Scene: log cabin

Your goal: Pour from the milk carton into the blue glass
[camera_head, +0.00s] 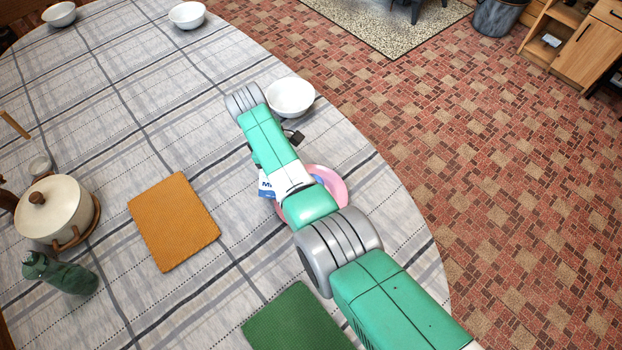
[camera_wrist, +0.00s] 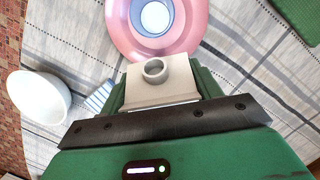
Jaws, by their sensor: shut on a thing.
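The milk carton shows in the wrist view as a pale top with a round spout (camera_wrist: 155,70), between the green fingers of my gripper (camera_wrist: 162,92). My gripper is shut on it. In the head view, only a white and blue lettered part of the carton (camera_head: 266,187) shows beside my arm, which hides the rest and the gripper. The blue glass (camera_wrist: 136,22) is seen from above in the wrist view, standing within a pink plate (camera_wrist: 120,32), just beyond the spout. Its middle looks white; I cannot tell whether that is milk.
A white bowl (camera_head: 290,97) stands near the table edge beyond my arm. The pink plate shows partly under my arm (camera_head: 335,187). An orange mat (camera_head: 174,221) and green mat (camera_head: 297,320) lie nearby. A lidded pot (camera_head: 55,210) and green bottle (camera_head: 70,277) stand left.

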